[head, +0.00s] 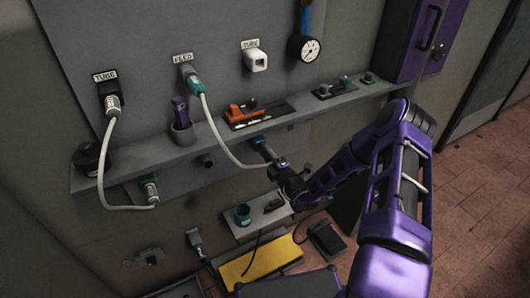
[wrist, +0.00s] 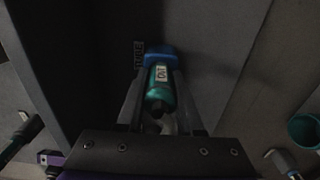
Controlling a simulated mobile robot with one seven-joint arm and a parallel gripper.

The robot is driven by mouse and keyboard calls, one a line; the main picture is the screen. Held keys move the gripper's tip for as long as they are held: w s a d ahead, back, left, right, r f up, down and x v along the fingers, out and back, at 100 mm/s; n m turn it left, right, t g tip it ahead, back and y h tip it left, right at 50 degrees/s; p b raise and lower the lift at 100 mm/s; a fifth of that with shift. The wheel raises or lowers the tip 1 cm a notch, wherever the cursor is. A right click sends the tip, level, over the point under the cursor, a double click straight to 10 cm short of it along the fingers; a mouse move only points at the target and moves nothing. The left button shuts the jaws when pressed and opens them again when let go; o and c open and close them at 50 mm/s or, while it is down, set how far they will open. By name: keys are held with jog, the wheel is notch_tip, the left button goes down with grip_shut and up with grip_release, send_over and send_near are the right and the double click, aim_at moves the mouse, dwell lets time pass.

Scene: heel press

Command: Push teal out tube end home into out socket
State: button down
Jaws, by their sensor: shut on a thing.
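The teal tube end (wrist: 160,92), with a white label, points away from me in the wrist view. My gripper (wrist: 161,88) is shut on it, one finger on each side. Its front meets the blue socket (wrist: 160,58), which has a small label beside it; I cannot tell how deep it sits. In the head view the blue socket (head: 260,147) is below the shelf, and my gripper (head: 281,167) is just in front of it. The tube end is mostly hidden there. The pale hose (head: 220,138) runs from the FEED plug (head: 188,73) down to my gripper.
The long grey shelf (head: 150,163) with tools runs just above my gripper. A second hose (head: 110,165) hangs at left from the TUBE plug (head: 110,97). A yellow surface (head: 258,262) is below.

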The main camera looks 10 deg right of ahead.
jog(key=shift+p+v, duration=1.15)
jog(key=shift+v, duration=1.8)
jog(key=shift+s+d, duration=0.1)
jog(key=shift+s, duration=0.05)
jog(key=shift+v, duration=0.8)
jog(key=s+a, duration=0.3)
jog(key=a, duration=0.6)
jog(key=s+a, duration=0.3)
jog(key=a, duration=0.6)
jog(key=shift+w, duration=0.1)
jog(key=shift+x, duration=2.45)
jog(key=shift+w+a, duration=0.1)
jog(key=shift+w, duration=0.05)
